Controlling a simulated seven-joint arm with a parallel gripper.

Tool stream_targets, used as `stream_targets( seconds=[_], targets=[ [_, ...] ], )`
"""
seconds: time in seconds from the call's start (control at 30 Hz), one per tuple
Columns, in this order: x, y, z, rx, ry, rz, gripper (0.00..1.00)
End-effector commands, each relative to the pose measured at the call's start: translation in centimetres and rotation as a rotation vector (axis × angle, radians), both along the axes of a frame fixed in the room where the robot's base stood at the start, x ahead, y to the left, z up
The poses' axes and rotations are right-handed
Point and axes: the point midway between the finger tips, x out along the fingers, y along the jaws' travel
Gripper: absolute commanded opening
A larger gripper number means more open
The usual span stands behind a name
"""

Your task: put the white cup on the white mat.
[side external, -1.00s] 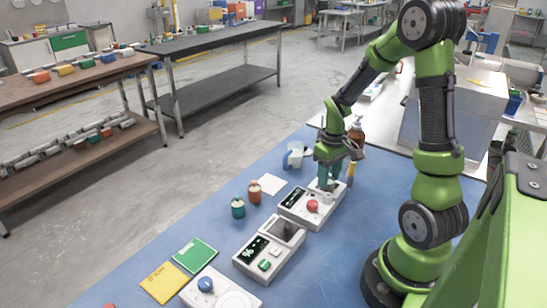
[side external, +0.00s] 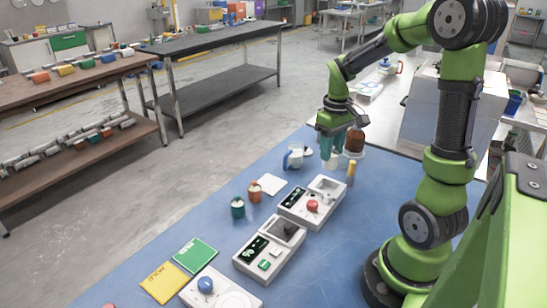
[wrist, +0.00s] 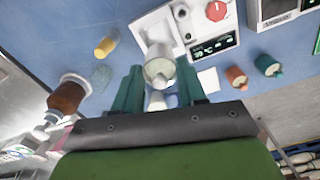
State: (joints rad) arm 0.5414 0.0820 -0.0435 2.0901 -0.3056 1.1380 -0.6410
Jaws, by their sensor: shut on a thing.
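My gripper (side external: 331,150) is raised above the far end of the blue table, beyond the grinder machine. In the wrist view its two green fingers (wrist: 160,82) are shut on the white cup (wrist: 159,66), which looks pale beige inside. In the side view the cup is mostly hidden by the fingers. The white mat (side external: 271,184) lies flat and bare on the table, to the left of the machine and lower left of my gripper. The mat also shows in the wrist view (wrist: 208,80), right of the cup.
The grinder machine (side external: 294,207) with a red knob stands near the mat. An orange jar (side external: 254,192) and a green jar (side external: 238,208) stand just beside the mat.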

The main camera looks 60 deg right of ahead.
Motion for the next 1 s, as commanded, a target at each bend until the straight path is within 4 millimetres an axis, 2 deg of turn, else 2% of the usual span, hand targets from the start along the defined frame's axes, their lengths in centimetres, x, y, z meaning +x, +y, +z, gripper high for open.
stream_targets(
  seconds=[0.07, 0.17, 0.4, 0.53, 0.7, 0.9, 1.0],
  targets=[
    [0.6, 0.6, 0.1, 0.007, 0.014, 0.027, 0.05],
    [2.9, 1.4, -0.2, 0.013, 0.029, 0.073, 0.05],
    [11.8, 4.0, -1.0, 0.005, 0.032, 0.103, 0.05],
    [15.0, 5.0, -0.8, 0.0, 0.018, 0.071, 0.05],
    [16.6, 4.9, -0.6, -0.002, -0.004, 0.009, 0.05],
    [16.3, 4.9, -4.4, 0.0, 0.002, -0.006, 0.05],
    [16.4, 4.9, -5.6, 0.0, 0.001, -0.006, 0.05]
  ],
)
